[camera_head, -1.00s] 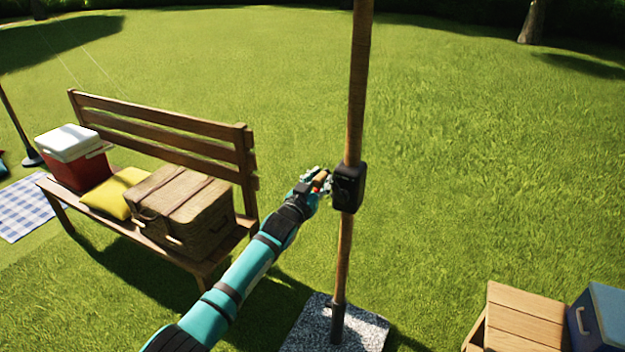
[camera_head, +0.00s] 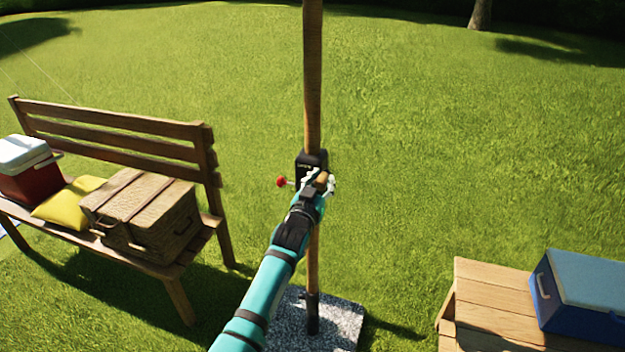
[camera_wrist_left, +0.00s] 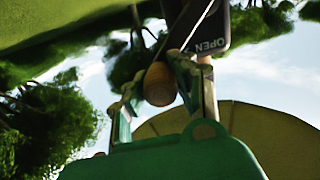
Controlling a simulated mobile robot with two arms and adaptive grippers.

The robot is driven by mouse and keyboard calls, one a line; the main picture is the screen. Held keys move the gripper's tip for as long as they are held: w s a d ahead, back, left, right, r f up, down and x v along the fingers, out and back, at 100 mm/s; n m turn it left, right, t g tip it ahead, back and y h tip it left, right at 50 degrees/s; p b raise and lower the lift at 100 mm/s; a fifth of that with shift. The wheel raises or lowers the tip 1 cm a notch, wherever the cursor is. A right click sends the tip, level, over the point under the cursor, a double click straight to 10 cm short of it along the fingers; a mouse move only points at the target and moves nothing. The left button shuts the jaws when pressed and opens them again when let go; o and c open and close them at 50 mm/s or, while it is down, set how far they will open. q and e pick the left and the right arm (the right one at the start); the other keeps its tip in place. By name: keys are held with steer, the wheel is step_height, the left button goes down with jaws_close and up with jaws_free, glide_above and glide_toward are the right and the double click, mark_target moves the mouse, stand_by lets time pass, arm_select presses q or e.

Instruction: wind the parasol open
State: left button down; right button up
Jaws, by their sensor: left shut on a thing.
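The parasol's wooden pole (camera_head: 313,80) stands upright, with a black crank housing (camera_head: 311,160) partway up. My left gripper (camera_head: 321,182) is at the front of the housing, shut on the wooden crank knob (camera_wrist_left: 159,85). In the left wrist view the fingers lie on both sides of this knob. The housing (camera_wrist_left: 210,28) there shows the word OPEN upside down. A red knob (camera_head: 282,181) sticks out left of the housing. An olive round shape (camera_wrist_left: 280,145), apparently the canopy, shows in the wrist view. My right gripper is out of view.
The pole stands in a speckled stone base (camera_head: 345,322). A bench (camera_head: 115,130) with a wicker hamper (camera_head: 150,205), yellow cushion (camera_head: 65,205) and red cooler (camera_head: 28,175) is left. A wooden table (camera_head: 490,290) with a blue cooler (camera_head: 585,290) is right. Grass behind is clear.

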arm_select(q)
steer(key=s+d+f+b, duration=0.1)
steer(key=d+f+b, duration=0.3)
steer(key=f+b, duration=0.25)
steer(key=w+a+f+b, duration=0.1)
steer(key=a+f+b, duration=0.3)
steer(key=a+f, duration=0.3)
steer(key=shift+w+f, duration=0.25)
steer(key=shift+w, duration=0.15)
steer(key=c, duration=1.4)
jaws_free()
steer(key=o, duration=0.5)
steer(key=shift+s+d+r, duration=0.1)
steer(key=shift+s+r, duration=0.05)
steer(key=shift+r, duration=0.05)
steer(key=shift+c, duration=0.2)
steer(key=shift+o, duration=0.3)
steer(key=shift+d, duration=0.1)
steer(key=p+v, duration=1)
